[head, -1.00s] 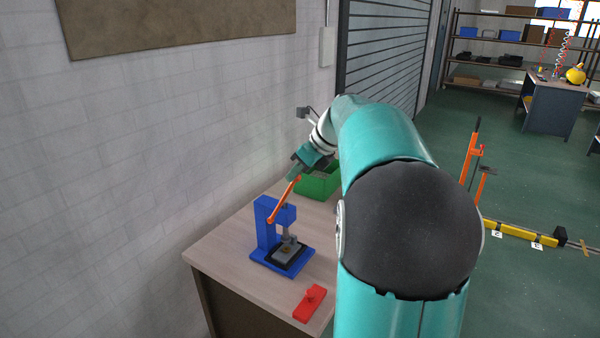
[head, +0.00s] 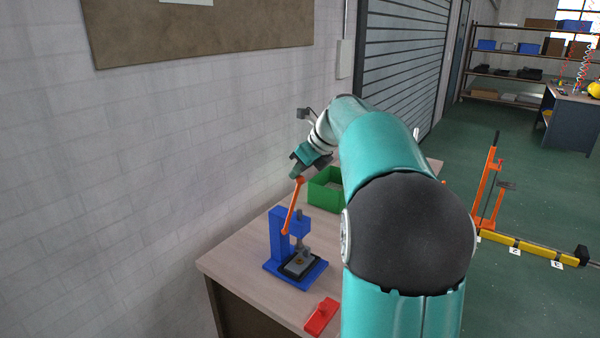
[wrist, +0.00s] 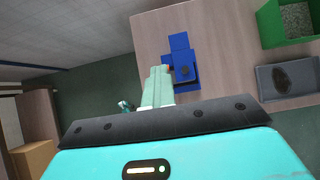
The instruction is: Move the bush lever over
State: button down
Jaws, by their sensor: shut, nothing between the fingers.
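The bush lever (head: 292,208) is an orange bar on the blue press (head: 279,235), which stands on the wooden table. It leans up from the side of the press, nearly upright. My gripper (head: 296,173) is shut and empty at the lever's upper end. I cannot tell for sure whether they touch. In the wrist view my shut fingers (wrist: 159,85) lie beside the blue press (wrist: 180,42), and the lever is mostly hidden. A grey block sits on the press base under the ram.
A red part (head: 321,316) lies at the table's front. In the wrist view a grey tray (wrist: 290,78) lies beside the green bin (wrist: 290,35). The wall is close on the left.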

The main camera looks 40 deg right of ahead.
jog(key=shift+w+a+r, duration=0.15)
jog(key=shift+w+a, duration=0.2)
jog(key=shift+w, duration=0.55)
jog(key=shift+w+a+r, duration=0.1)
jog(key=shift+w+a, duration=0.2)
jog(key=shift+w, duration=0.55)
jog(key=shift+w+a+r, duration=0.15)
jog(key=shift+w+a, duration=0.2)
jog(key=shift+w, duration=0.55)
jog(key=c, duration=1.7)
grip_release()
jog(key=v, duration=1.3)
jog(key=shift+s+d+r, duration=0.15)
jog(key=shift+s+r, duration=0.1)
jog(key=shift+r, duration=0.05)
